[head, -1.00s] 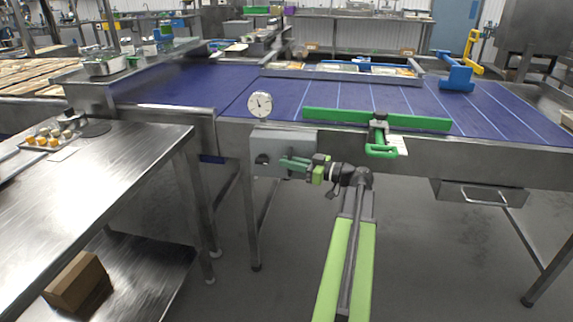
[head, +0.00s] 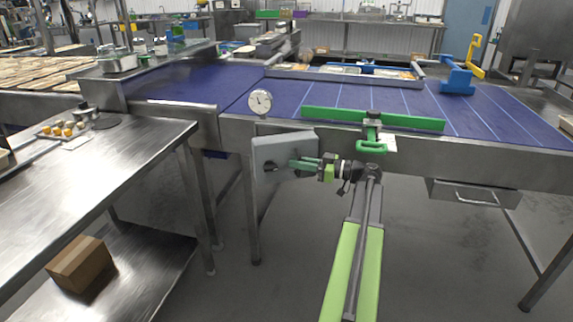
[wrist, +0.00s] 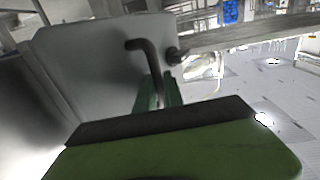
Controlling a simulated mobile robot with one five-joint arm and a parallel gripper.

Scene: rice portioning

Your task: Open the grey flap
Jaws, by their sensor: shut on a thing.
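The grey flap (head: 288,143) hangs on the front of the blue conveyor, below the dial gauge. It stands at an angle to the conveyor frame, its left edge swung out towards me. My gripper (head: 298,164) has green fingers and is shut at the flap's face. In the wrist view the flap (wrist: 90,60) is a large pale grey panel with a dark bent handle (wrist: 151,58). My gripper's green fingers (wrist: 158,92) are shut on the handle's lower part. The exact contact is partly hidden.
A dial gauge (head: 260,102) stands just above the flap. A green bar (head: 400,121) with a green clamp handle (head: 371,147) is to the right. A steel table (head: 110,160) stands at the left, and a drawer (head: 470,192) is at the right. The floor below the flap is clear.

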